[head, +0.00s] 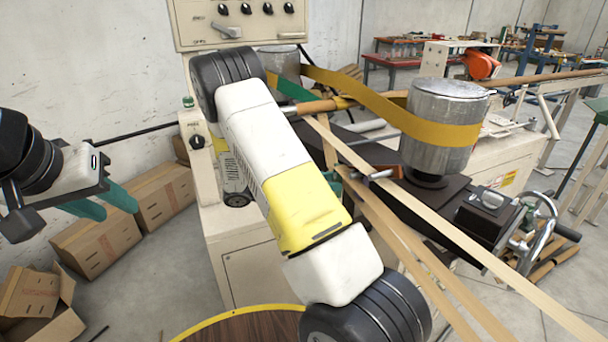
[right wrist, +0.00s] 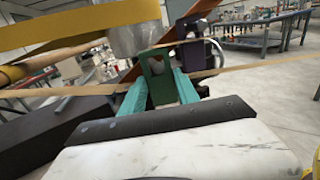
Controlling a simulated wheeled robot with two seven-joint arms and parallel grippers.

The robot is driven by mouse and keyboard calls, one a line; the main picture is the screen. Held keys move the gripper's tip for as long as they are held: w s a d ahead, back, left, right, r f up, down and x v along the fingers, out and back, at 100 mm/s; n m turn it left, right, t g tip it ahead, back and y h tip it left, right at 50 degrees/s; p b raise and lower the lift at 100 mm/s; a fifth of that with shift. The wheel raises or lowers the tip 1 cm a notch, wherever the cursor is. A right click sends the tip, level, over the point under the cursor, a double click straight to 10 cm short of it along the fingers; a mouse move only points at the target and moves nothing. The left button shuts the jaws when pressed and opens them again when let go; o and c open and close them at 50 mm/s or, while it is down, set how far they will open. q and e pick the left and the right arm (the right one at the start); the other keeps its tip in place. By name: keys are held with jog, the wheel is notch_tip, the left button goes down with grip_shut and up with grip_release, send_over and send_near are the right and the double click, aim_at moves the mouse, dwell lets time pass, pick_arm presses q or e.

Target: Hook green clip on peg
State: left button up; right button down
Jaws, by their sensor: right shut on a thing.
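In the right wrist view a dark green clip (right wrist: 157,76) with an opening through it sits between the teal fingers of my right gripper (right wrist: 160,90), which is shut on it. I cannot make out the peg clearly in either view. My left gripper (head: 118,208) is open and empty at the left, its two teal fingers apart, well away from the machine.
A yellow belt (head: 395,112) runs around a silver drum (head: 445,140) to the right of my right arm. Pale strips (head: 470,240) cross the machine diagonally. Cardboard boxes (head: 97,240) stand on the floor at left. A control panel (head: 240,20) stands at the back.

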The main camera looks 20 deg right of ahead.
jog(key=shift+w+d+f, duration=0.1)
jog(key=shift+d+f, duration=0.1)
jog(key=shift+d, duration=0.5)
jog(key=shift+d+f, duration=0.2)
jog(key=shift+d, duration=0.45)
jog(key=c, duration=0.8)
grip_release()
